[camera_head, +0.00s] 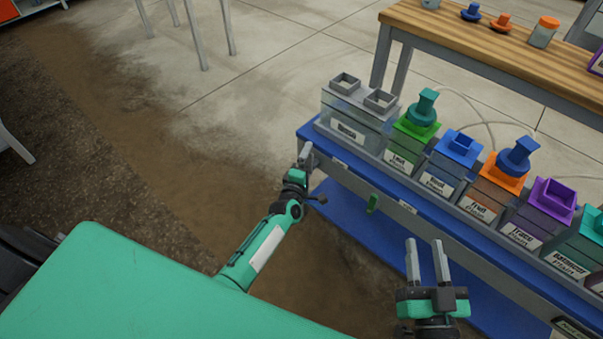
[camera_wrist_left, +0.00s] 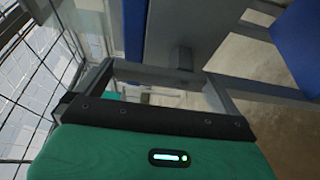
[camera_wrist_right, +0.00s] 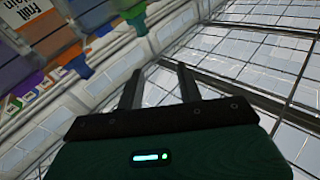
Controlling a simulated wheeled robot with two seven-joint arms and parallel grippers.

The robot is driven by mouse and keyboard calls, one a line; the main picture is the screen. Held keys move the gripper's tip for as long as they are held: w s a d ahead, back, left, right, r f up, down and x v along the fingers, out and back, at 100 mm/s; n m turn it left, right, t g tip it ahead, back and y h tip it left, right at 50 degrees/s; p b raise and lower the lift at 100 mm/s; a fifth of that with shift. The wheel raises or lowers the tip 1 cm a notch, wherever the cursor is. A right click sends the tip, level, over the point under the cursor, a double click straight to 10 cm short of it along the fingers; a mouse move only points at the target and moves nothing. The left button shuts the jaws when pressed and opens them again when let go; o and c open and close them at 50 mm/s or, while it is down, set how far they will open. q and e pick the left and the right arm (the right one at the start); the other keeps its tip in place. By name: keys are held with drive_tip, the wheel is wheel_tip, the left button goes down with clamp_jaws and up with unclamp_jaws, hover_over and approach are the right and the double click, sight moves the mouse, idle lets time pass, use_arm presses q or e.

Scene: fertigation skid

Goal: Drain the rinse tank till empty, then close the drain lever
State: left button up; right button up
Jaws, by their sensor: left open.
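The rinse tank (camera_head: 338,133), a clear grey box with two square openings on top and a label that seems to read "Rinse", stands at the left end of the blue-topped skid. I cannot make out any liquid level in it. My right gripper (camera_head: 426,242) is open and empty in front of the skid.
Coloured tanks (camera_head: 403,151) with green, blue, orange and purple tops continue to the right along the skid (camera_head: 425,222). A wooden bench (camera_head: 480,38) with small parts stands behind. Open floor (camera_head: 250,90) lies to the left.

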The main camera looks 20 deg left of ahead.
use_arm(q)
drive_tip(key=s+p, duration=0.2)
drive_tip(key=s, duration=1.1)
drive_tip(key=shift+s+d, duration=0.25)
drive_tip(key=shift+d, duration=0.05)
use_arm(e)
drive_tip(key=s+a+f+g, duration=0.1)
drive_tip(key=s+f+g, duration=0.3)
drive_tip(key=f+g, duration=0.2)
wheel_tip(320, 180, down, 2)
drive_tip(key=shift+f+h, duration=0.25)
drive_tip(key=shift+h, duration=0.15)
